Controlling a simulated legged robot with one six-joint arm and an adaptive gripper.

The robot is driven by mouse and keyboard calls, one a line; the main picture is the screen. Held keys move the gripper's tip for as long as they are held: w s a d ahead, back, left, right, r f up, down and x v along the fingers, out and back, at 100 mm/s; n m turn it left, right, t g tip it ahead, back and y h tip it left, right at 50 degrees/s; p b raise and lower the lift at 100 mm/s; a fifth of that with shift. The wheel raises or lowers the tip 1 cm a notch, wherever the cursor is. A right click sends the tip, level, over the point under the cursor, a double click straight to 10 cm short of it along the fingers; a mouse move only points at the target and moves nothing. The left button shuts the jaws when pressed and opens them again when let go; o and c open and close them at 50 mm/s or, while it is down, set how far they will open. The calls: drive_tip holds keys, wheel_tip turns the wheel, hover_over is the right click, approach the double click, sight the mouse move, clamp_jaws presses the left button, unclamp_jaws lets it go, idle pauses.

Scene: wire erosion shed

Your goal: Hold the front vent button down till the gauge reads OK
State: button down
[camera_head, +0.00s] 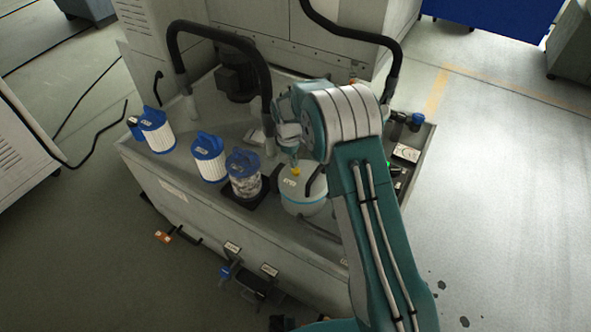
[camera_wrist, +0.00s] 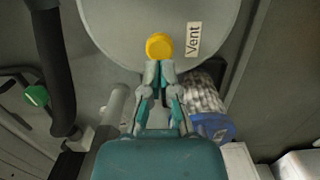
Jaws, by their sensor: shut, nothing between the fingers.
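The yellow vent button (camera_wrist: 159,46) sits on the round grey lid of a vessel, beside a label (camera_wrist: 194,39) reading "Vent". In the head view, the yellow button (camera_head: 295,171) shows on top of the pale round vessel (camera_head: 303,201). My gripper (camera_wrist: 158,66) is shut and empty, its fingertips at the button's near edge in the wrist view. In the head view, my gripper (camera_head: 293,160) points down just above the button. I cannot tell whether it touches or presses it. No readable gauge shows in either view.
White pleated filters with blue caps (camera_head: 208,157) stand left of the vessel, with a dirty one (camera_head: 244,173) closest to it. Black hoses (camera_head: 265,75) arch behind. A green knob (camera_wrist: 36,95) is at the wrist view's left. A small green light (camera_head: 388,163) is right of my arm.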

drive_tip(key=shift+f, duration=0.45)
drive_tip(key=shift+f, duration=0.55)
drive_tip(key=shift+w+a+r, duration=0.25)
drive_tip(key=shift+w+a, duration=0.15)
drive_tip(key=shift+a, duration=0.25)
drive_tip(key=shift+w+a+r, duration=0.25)
drive_tip(key=shift+w+a, duration=0.15)
drive_tip(key=shift+a, duration=0.2)
wheel_tip(320, 180, up, 12)
drive_tip(key=a, duration=0.1)
drive_tip(key=shift+w, duration=0.4)
drive_tip(key=shift+f, duration=0.1)
